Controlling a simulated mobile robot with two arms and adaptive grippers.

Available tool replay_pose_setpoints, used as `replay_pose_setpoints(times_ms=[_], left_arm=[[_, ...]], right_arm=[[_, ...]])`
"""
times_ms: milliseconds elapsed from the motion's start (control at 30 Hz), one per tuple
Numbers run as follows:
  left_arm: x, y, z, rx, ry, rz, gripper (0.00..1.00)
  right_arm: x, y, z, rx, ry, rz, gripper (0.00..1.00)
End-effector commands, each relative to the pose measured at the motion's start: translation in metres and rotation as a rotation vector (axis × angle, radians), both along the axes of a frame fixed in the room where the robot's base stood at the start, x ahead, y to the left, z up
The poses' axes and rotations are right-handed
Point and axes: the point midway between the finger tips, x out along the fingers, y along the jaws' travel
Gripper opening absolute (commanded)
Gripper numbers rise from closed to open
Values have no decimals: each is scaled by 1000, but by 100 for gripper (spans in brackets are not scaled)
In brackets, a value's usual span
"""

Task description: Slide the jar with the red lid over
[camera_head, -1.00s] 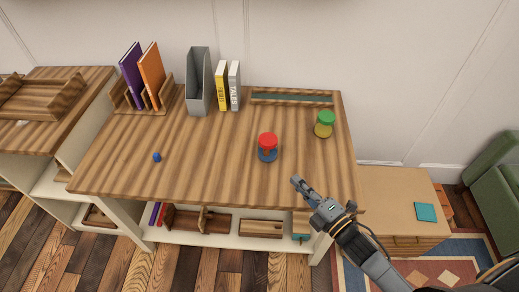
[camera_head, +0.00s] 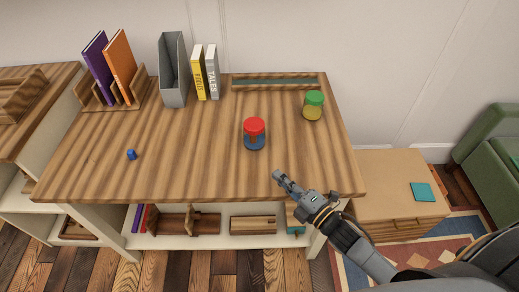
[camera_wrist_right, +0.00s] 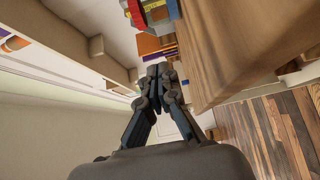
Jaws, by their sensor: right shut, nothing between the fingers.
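The jar with the red lid (camera_head: 254,134) stands upright on the wooden tabletop (camera_head: 190,150), right of its middle. Its body looks blue with some red. In the right wrist view the jar (camera_wrist_right: 152,12) shows at the top edge, partly cut off. My right gripper (camera_head: 277,176) is shut and empty, near the front edge of the tabletop, in front of the jar and slightly right of it, apart from it. In the right wrist view its fingertips (camera_wrist_right: 158,72) are together. My left gripper is not in view.
A jar with a green lid (camera_head: 313,105) stands at the back right. A small blue object (camera_head: 131,155) lies at the left. Books, a grey file holder (camera_head: 173,70) and a long shallow tray (camera_head: 275,82) line the back. The tabletop around the red-lidded jar is clear.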

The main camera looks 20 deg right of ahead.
Motion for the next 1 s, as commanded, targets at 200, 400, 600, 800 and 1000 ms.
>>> replay_pose_setpoints(times_ms=[200, 400, 600, 800, 1000], left_arm=[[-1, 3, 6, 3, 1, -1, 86], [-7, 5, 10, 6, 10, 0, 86], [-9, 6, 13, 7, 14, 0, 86], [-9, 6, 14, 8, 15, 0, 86], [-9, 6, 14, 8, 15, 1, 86]], right_arm=[[34, 14, 4, 0, -4, 1, 0], [73, 31, 3, 1, -3, 0, 0], [105, 30, 3, -3, -1, 0, 0], [121, 23, 2, -1, 0, 1, 0], [124, 22, 1, 0, 0, 1, 0]])
